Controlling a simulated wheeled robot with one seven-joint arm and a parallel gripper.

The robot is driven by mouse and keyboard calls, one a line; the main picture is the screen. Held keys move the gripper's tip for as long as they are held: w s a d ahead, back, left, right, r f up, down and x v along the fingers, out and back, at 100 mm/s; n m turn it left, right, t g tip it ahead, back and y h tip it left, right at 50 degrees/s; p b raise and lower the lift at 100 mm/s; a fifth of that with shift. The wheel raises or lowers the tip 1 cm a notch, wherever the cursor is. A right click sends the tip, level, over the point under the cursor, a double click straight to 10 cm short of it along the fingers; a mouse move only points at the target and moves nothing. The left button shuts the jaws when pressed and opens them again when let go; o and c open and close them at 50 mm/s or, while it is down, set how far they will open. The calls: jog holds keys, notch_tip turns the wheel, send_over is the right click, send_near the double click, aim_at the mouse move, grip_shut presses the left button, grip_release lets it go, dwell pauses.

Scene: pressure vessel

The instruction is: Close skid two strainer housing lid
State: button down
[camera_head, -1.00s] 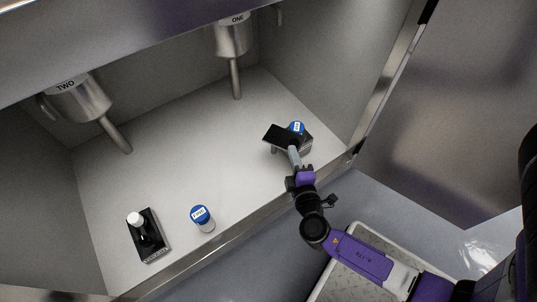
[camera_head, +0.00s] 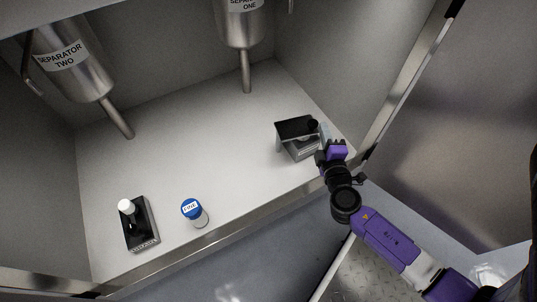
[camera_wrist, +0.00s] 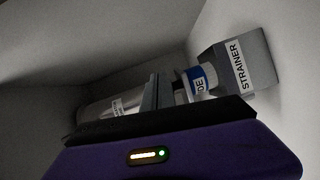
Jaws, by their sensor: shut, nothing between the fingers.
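A grey strainer housing (camera_head: 302,149) stands on the shelf floor at right, with a black plate (camera_head: 291,129) over it and a dark round knob (camera_head: 313,124) at the plate's right. The plate appears raised at its left side; I cannot tell whether it is the lid or how far shut. In the wrist view a grey block labelled STRAINER (camera_wrist: 238,68) shows, with a blue-labelled white cylinder (camera_wrist: 197,82) beside it, its label partly hidden. My gripper (camera_head: 326,134) is shut and empty, close to the housing's right side; contact is unclear. No visible label ties this housing to skid two.
A blue-topped jar labelled FINE (camera_head: 192,210) stands near the front edge. A black stand with a white-capped top (camera_head: 139,236) is at left. Separator Two (camera_head: 74,62) and Separator One (camera_head: 240,22) hang above. The middle floor is clear.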

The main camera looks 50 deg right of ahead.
jog(key=shift+w+d+b, duration=0.15)
jog(key=shift+w+d, duration=0.1)
jog(key=shift+d, duration=0.35)
jog(key=shift+w+d+b, duration=0.15)
jog(key=shift+w+d, duration=0.05)
jog(key=shift+d, duration=0.35)
